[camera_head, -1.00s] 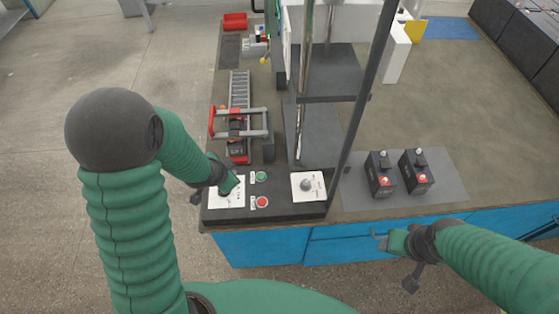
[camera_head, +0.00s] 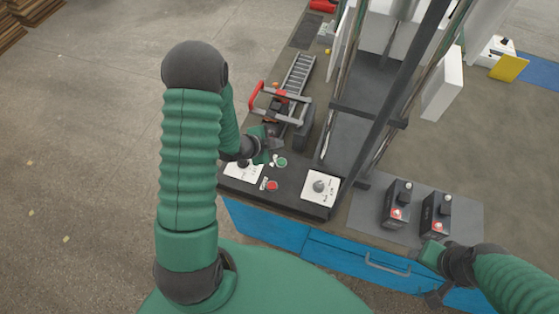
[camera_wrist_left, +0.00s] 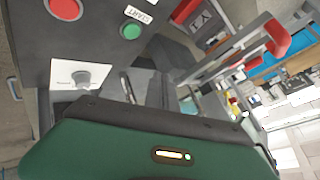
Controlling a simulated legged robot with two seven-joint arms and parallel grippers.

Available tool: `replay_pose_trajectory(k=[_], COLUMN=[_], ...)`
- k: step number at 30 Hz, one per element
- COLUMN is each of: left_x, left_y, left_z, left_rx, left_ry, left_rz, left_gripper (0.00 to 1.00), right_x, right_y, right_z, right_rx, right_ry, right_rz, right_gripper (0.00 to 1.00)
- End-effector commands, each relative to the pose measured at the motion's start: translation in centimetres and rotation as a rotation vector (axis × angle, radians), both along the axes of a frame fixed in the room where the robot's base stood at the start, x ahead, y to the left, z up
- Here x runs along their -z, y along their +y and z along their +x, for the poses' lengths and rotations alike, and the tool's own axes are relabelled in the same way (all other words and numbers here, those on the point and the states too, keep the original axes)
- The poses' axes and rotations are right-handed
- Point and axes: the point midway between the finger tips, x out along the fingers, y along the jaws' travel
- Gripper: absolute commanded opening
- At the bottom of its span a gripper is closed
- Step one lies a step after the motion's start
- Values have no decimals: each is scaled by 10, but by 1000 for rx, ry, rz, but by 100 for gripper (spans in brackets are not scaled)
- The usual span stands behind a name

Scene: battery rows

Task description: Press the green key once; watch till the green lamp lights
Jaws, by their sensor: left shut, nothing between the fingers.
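The round green key (camera_head: 281,162) sits on the dark control panel (camera_head: 300,193), above the round red key (camera_head: 272,185) in the head view. In the left wrist view the green key (camera_wrist_left: 130,30) shows beside a START label, and its top is uncovered. My left gripper (camera_head: 270,147) is shut and empty, just left of and behind the green key; I see no contact. My right gripper (camera_head: 428,254) is low at the bench's front edge, near the batteries; its jaws are too small to judge. I cannot make out a green lamp on the bench.
White plates with knobs lie at the panel's left (camera_head: 243,170) and right (camera_head: 320,188). A red-handled roller track (camera_head: 298,75) stands behind the panel. Two black batteries (camera_head: 397,205) (camera_head: 435,215) stand on a grey mat. Metal posts rise behind the panel's right part.

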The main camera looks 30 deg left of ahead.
Motion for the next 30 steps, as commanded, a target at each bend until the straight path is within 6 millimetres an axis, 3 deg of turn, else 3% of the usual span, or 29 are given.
replay_pose_trajectory(k=[16,30], left_x=[79,83], left_y=[3,0], left_z=[0,-1], left_rx=[0,0], left_ry=[0,0], left_rz=[-5,-2], left_gripper=[0,0], right_x=[67,70], right_y=[-1,-1], right_z=[0,0], right_rx=[1,2], right_ry=[0,0], right_rz=[0,0], right_gripper=[56,56])
